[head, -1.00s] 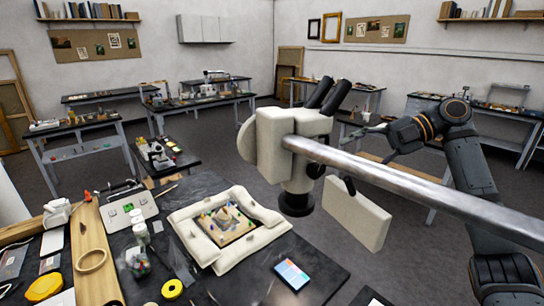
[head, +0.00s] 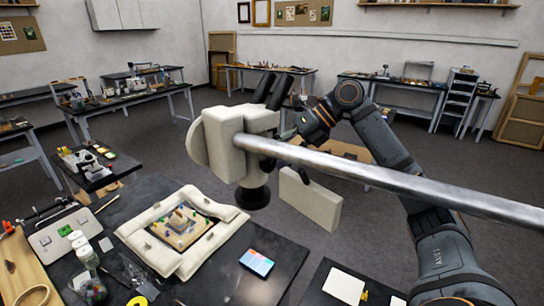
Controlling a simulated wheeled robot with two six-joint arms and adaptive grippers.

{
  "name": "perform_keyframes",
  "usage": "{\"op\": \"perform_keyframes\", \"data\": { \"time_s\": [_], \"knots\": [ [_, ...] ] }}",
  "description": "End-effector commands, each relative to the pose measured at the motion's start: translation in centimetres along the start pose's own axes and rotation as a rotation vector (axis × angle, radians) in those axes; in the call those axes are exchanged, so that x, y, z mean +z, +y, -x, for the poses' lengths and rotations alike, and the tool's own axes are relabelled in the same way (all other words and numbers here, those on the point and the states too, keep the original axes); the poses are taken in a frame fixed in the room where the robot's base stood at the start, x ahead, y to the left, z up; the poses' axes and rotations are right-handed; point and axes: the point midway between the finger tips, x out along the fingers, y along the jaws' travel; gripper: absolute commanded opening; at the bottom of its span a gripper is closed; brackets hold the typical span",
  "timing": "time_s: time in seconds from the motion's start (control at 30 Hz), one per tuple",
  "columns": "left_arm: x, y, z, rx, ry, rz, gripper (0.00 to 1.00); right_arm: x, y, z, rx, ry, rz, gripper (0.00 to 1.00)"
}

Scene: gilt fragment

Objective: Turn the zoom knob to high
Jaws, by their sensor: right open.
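The stereo microscope (head: 225,135) hangs from a long metal boom (head: 390,178), with two black eyepieces (head: 272,90) and a dark objective (head: 252,197) pointing down. I cannot clearly pick out its zoom knob. My right gripper (head: 291,132) is beside the right side of the microscope head, just above the boom. Its fingers are small in the view and partly hidden; they are open, and nothing shows between them. I cannot tell whether they touch the head. My left gripper is not in view.
A gilt fragment (head: 182,227) lies within a pale padded frame (head: 140,243) on the dark table. A phone (head: 257,262) lies to its right. A pale panel (head: 310,199) hangs right of the objective, below the boom. Bottles and a control box (head: 60,232) stand at left.

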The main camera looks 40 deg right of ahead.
Motion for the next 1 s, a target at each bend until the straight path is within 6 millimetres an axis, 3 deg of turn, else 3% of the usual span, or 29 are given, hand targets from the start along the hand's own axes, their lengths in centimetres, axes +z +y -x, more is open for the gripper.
{"op": "perform_keyframes", "data": {
  "time_s": [0.17, 0.43, 0.8, 1.0],
  "knots": [
    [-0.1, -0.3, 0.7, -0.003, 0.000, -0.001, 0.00, 0.0, 0.1, -1.4, 0.001, 0.001, -0.001, 0.59],
    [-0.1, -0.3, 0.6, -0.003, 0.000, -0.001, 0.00, 0.0, 0.0, -1.6, 0.001, -0.001, 0.000, 0.58],
    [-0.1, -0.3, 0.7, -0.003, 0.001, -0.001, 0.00, 0.0, 0.0, -1.6, 0.001, -0.001, 0.000, 0.08],
    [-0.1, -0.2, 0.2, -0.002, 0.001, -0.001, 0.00, 0.0, -0.1, -1.7, 0.011, 0.000, -0.004, 0.05]
  ]
}}
